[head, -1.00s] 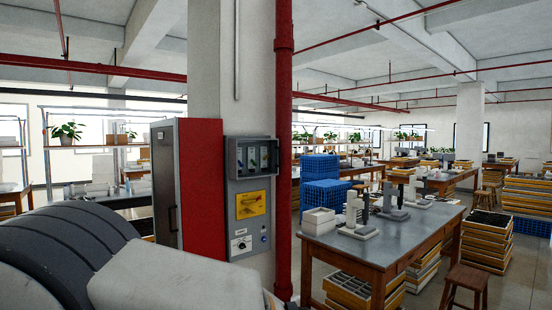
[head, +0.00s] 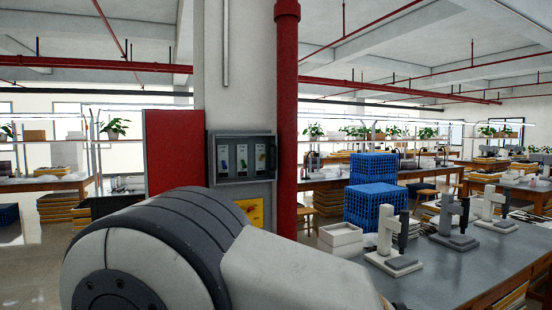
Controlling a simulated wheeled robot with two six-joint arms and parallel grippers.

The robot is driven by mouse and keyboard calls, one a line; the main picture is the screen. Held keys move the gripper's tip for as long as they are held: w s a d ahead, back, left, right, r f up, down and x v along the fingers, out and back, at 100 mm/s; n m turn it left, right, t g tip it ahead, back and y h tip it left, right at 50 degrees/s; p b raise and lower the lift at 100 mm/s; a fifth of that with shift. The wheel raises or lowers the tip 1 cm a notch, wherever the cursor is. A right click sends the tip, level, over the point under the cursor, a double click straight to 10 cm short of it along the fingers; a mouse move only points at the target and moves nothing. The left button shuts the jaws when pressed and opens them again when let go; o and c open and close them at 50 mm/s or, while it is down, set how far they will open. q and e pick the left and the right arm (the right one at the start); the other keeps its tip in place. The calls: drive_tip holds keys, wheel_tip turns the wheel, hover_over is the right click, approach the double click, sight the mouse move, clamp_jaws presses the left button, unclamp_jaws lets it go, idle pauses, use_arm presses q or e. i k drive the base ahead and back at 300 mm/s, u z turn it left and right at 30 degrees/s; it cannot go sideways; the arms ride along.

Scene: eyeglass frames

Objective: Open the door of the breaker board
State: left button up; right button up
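The breaker board (head: 209,160) is a grey box on the front of the white column, near the middle of the head view. The panel below, with a yellow warning label (head: 250,211), is mostly hidden behind one of my arm links. Neither gripper is in view.
A red cabinet (head: 173,150) stands left of the board. A thick red pipe (head: 287,120) runs down the column's right side. A grey-topped table (head: 450,268) with several stands is at the right, with blue crates (head: 372,190) behind it.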

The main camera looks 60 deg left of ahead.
sight(273, 137)
drive_tip(key=i, duration=0.75)
drive_tip(key=u, duration=1.9)
drive_tip(key=i, duration=1.9)
drive_tip(key=u, duration=0.2)
